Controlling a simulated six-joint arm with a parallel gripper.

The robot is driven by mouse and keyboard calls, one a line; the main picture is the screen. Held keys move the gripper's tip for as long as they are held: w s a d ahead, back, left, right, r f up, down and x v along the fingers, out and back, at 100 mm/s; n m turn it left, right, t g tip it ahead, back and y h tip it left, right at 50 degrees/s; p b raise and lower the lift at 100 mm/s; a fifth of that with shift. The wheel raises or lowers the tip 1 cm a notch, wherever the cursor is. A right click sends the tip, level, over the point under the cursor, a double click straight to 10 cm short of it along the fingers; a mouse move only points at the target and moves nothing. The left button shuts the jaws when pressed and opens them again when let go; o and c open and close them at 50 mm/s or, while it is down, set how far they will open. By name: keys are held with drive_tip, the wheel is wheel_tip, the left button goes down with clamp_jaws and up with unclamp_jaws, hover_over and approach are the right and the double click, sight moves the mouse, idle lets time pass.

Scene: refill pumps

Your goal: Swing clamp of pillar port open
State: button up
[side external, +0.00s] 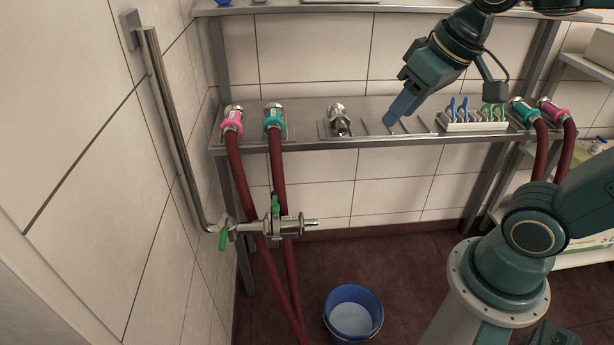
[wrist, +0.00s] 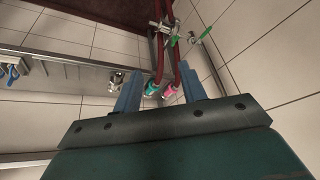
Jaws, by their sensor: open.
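My gripper (side external: 396,108) is open and empty above the steel shelf; its two blue fingers (wrist: 161,73) also show in the wrist view. A bare metal port (side external: 338,120) stands on the shelf to its left and also shows in the wrist view (wrist: 116,80). A steel wall pipe ends low down in a horizontal fitting (side external: 290,225) with a green upright handle (side external: 275,205) and a green hanging handle (side external: 223,239). That fitting also shows in the wrist view (wrist: 158,25). I cannot tell which is the pillar port, nor the state of its clamp.
Red hoses with pink (side external: 232,120) and teal (side external: 274,118) collars hang at the shelf's left. More hoses hang at its right, beside a rack (side external: 472,122) of blue and green tools. A blue bucket (side external: 353,315) stands on the floor. The wall pipe (side external: 172,125) bounds the left.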

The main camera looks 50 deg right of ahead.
drive_tip(key=w+f+m+g, duration=0.1)
drive_tip(key=w+f+m, duration=0.1)
drive_tip(key=w, duration=0.9)
drive_tip(key=m+g+y, duration=0.2)
drive_tip(key=m, duration=0.3)
hover_over(276, 192)
drive_tip(key=s+d, duration=0.2)
wheel_tip(276, 192, down, 23)
drive_tip(key=shift+f, duration=0.1)
drive_tip(key=shift+a+f, duration=0.1)
drive_tip(key=x, duration=1.3)
drive_tip(key=shift+s+f, duration=0.15)
drive_tip(key=shift+f, duration=0.25)
drive_tip(key=shift+c, duration=0.2)
clamp_jaws()
